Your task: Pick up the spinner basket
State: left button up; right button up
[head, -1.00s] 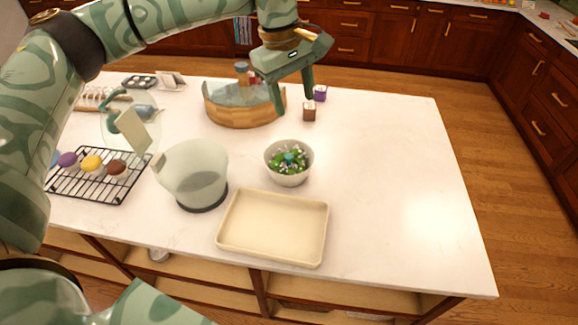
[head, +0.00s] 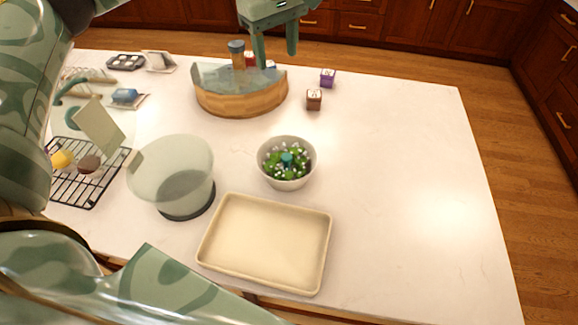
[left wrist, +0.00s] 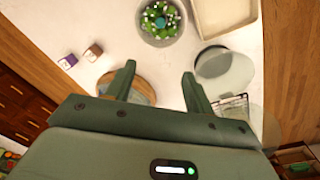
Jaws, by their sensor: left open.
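A small grey bowl (head: 288,184) full of green leaves with white flecks and a teal knob stands on the white counter; it looks like the spinner basket. It also shows in the left wrist view (left wrist: 147,38). A larger translucent bowl on a dark round base (head: 165,160) stands left of it, perhaps the spinner's outer bowl. My left gripper (head: 275,54) is open and empty, beyond the basket at the counter's far side. In the left wrist view its fingers (left wrist: 159,72) point toward the counter, with the basket beyond the tips. My right gripper is not in view.
A beige tray (head: 265,243) lies in front of the basket. A round wooden turntable (head: 240,98) with jars stands behind it. A brown cube (head: 314,99) and a purple cube (head: 327,78) lie beside it. A cooling rack (head: 80,190) is at left. The counter's right side is clear.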

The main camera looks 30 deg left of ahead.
pick_arm(q)
jog(key=b, duration=1.6)
send_over(287, 166)
jog(key=a, duration=0.1)
notch_tip(287, 166, down, 21)
jog(key=shift+g, duration=0.4)
jog(key=f+b, duration=0.1)
jog(key=f, duration=0.2)
jog(key=f+b, duration=0.1)
jog(key=f, duration=0.5)
jog(key=shift+w+a+f+b, duration=0.2)
jog(key=shift+w+f+b, duration=0.15)
jog(key=shift+w+b, duration=0.05)
jog(key=f, duration=0.2)
jog(key=f+b, duration=0.1)
jog(key=f, duration=0.1)
jog(key=d+f+b, duration=0.1)
jog(key=f, duration=0.1)
jog(key=shift+f, duration=0.1)
jog(key=shift+a, duration=0.1)
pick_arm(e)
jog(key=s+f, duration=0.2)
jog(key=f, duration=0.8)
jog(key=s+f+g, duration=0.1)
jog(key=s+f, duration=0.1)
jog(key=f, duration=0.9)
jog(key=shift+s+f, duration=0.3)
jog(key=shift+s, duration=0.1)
pick_arm(q)
jog(key=c, duration=1.1)
